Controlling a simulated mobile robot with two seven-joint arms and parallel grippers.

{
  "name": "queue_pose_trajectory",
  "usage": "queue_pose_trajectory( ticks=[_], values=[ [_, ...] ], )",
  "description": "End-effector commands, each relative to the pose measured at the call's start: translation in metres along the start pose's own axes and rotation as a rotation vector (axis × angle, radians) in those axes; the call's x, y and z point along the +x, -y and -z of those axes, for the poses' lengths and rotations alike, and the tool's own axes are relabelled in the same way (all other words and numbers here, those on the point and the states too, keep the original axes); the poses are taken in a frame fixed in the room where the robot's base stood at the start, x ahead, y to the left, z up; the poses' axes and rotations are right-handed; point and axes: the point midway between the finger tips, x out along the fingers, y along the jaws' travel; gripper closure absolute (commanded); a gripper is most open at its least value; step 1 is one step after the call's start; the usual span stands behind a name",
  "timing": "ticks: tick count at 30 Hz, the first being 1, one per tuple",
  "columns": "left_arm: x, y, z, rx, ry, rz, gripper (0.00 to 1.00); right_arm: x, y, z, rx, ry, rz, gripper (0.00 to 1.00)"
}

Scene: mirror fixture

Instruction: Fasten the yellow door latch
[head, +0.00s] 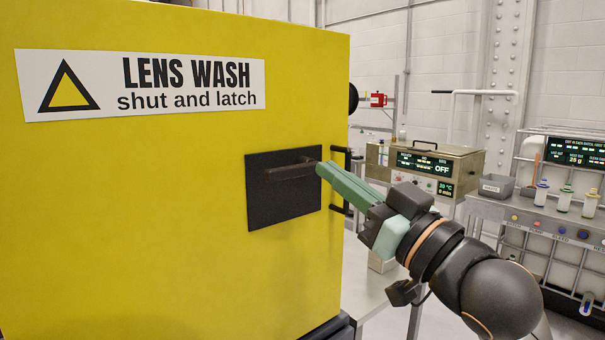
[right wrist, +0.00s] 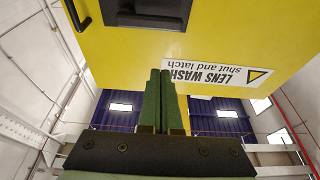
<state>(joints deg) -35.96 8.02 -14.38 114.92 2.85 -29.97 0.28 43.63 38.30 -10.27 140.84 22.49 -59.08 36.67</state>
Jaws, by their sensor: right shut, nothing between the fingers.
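The yellow door (head: 180,250) fills the left of the head view, with a "LENS WASH shut and latch" sign (head: 190,85). Its latch is a dark lever (head: 285,172) on a black square plate (head: 275,210). The lever lies about level. My right gripper (head: 322,168) is shut and empty, its green fingertips at the lever's right end. I cannot tell whether they touch it. My left gripper is not in view.
A black bar handle (head: 340,180) stands at the door's right edge, close beside my fingers. Behind on the right are a bench instrument with an "OFF" display (head: 425,168) and a counter with several bottles (head: 565,200). The space in front of the door looks clear.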

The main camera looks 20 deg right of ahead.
Motion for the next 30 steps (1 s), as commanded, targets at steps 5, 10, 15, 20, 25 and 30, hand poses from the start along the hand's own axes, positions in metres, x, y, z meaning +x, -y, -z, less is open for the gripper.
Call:
queue_pose_trajectory(
  ticks=[5, 10, 15, 20, 25, 30],
  values=[
    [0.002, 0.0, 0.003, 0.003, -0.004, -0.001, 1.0, -0.003, 0.002, 0.007, -0.005, -0.013, 0.003, 1.0],
    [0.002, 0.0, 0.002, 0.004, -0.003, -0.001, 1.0, -0.003, 0.002, 0.007, -0.005, -0.012, 0.002, 1.0],
    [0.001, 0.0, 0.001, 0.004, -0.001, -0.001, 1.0, 0.002, 0.001, 0.007, -0.003, -0.012, 0.002, 1.0],
    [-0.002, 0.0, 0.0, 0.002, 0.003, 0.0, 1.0, 0.022, 0.002, 0.009, -0.001, -0.013, 0.002, 1.0],
    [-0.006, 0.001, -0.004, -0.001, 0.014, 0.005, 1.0, 0.058, 0.002, 0.009, -0.003, -0.012, 0.002, 1.0],
    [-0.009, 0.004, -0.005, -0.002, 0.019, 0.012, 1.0, 0.092, 0.002, 0.009, -0.003, -0.011, 0.002, 1.0]
  ],
)
